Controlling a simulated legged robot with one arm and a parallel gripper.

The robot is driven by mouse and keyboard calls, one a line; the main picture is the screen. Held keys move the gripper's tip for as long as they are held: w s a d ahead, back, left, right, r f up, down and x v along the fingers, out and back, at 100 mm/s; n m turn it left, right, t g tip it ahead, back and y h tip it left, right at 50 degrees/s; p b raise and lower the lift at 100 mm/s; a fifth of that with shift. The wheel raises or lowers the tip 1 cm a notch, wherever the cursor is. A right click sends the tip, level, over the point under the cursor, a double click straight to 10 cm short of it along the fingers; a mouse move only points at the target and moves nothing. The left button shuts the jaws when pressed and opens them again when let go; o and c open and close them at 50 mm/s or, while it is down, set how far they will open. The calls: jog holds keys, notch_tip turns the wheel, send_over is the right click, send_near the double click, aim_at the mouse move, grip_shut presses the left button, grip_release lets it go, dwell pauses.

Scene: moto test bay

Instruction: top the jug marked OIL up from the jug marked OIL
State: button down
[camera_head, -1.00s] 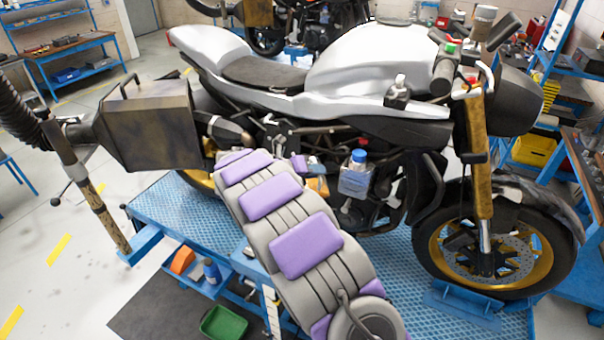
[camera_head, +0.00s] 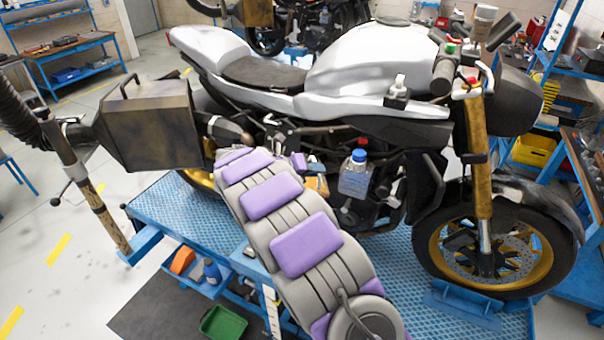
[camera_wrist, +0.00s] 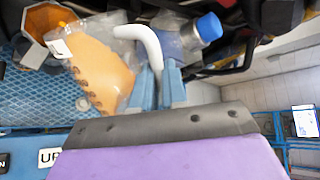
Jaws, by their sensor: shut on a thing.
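My gripper (camera_wrist: 165,88) shows two blue fingers in the wrist view, shut on the white curved handle (camera_wrist: 150,42) of a clear jug with amber contents (camera_wrist: 103,68). The jug lies slanted in that view, with a small white label whose print is too small to read. Its amber part (camera_head: 317,186) shows beyond my arm in the head view. A clear bottle-like jug with a blue cap (camera_head: 355,180) stands upright before the motorcycle's engine. It also shows in the wrist view (camera_wrist: 188,38), right of the fingers. Its marking is unreadable. In the head view my arm mostly hides the gripper.
An orange-rimmed dark opening (camera_wrist: 44,22) lies beside the amber jug. The motorcycle (camera_head: 370,60) stands close behind on a blue lift platform (camera_head: 170,205).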

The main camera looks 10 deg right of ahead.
aim_at(325, 194)
jog(key=shift+w+a+r+n+g, duration=0.15)
jog(key=shift+w+r+n+g, duration=0.4)
jog(key=shift+w+r, duration=0.5)
dwell(4.0)
jog(key=shift+s, duration=0.1)
jog(key=shift+s+f+t+b, duration=0.3)
jog(key=shift+f+b, duration=0.3)
jog(key=shift+b, duration=0.55)
jog(key=s+f+b, duration=0.1)
jog(key=b, duration=0.1)
jog(key=s+m+b, duration=0.1)
jog(key=b, duration=0.1)
jog(key=shift+d+f+m+t, duration=0.2)
jog(key=shift+f+m+t, duration=0.05)
jog(key=shift+f+t, duration=0.1)
jog(key=f+b, duration=0.1)
jog(key=b, duration=0.2)
jog(key=s+f+m+t+b, duration=0.1)
jog(key=f+b, duration=0.1)
jog(key=b, duration=0.2)
jog(key=shift+s+d, duration=0.1)
jog(key=shift+s, duration=0.1)
jog(key=shift+s+f+m+t+b, duration=0.15)
jog(key=shift+m+t+b, duration=0.15)
jog(key=shift+m+b, duration=0.1)
